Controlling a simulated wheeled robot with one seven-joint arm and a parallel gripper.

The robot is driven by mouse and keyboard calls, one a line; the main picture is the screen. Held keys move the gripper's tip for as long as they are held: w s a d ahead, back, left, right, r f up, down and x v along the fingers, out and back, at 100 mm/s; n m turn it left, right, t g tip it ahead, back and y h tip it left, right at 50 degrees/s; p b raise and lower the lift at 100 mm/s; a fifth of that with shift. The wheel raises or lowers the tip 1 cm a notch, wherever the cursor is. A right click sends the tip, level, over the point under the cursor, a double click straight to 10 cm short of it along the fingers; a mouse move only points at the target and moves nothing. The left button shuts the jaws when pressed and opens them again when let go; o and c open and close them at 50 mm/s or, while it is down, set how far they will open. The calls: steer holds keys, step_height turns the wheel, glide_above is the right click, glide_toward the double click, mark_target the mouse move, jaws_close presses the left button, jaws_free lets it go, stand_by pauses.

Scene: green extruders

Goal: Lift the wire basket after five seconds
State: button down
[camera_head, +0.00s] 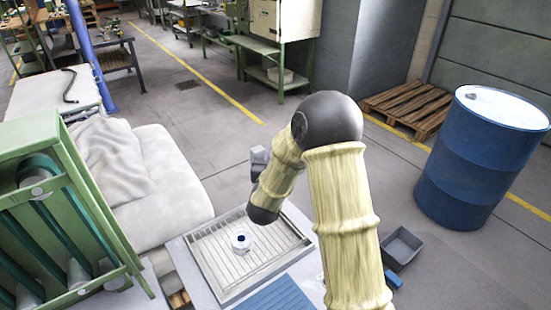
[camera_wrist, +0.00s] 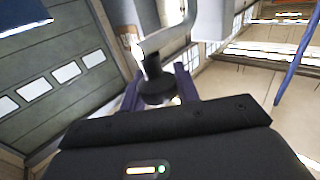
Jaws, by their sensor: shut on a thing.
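In the wrist view my gripper (camera_wrist: 158,88) has its two purple fingers on either side of a dark, rounded thing (camera_wrist: 157,92) and is shut on it. A pale grey bent piece (camera_wrist: 166,38) rises just beyond the dark thing; whether they are joined I cannot tell. In the head view my arm bends down toward a pale ribbed tray (camera_head: 212,262), and the fingers cannot be made out there. A small white ring-shaped piece with a dark blue centre (camera_head: 241,241) sits on the tray. I cannot clearly identify a wire basket in either view.
A green frame machine (camera_head: 62,148) stands at the left, beside a pale covered block (camera_head: 165,190). A blue drum (camera_head: 478,165) and wooden pallet (camera_head: 408,105) are at the right. A small grey bin (camera_head: 403,247) is on the floor. The floor behind my arm is mostly clear.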

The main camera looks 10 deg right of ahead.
steer(key=shift+w+r, duration=0.1)
steer(key=shift+r, duration=0.25)
steer(key=c, duration=1.4)
jaws_free()
steer(key=o, duration=0.4)
steer(key=shift+c, duration=0.2)
steer(key=shift+f, duration=0.1)
steer(key=shift+f, duration=0.1)
steer(key=b+v, duration=0.6)
steer(key=v, duration=0.8)
steer(key=shift+s, duration=0.3)
steer(key=shift+a+f+b, duration=0.1)
steer(key=shift+f+b, duration=0.05)
steer(key=shift+b, duration=0.4)
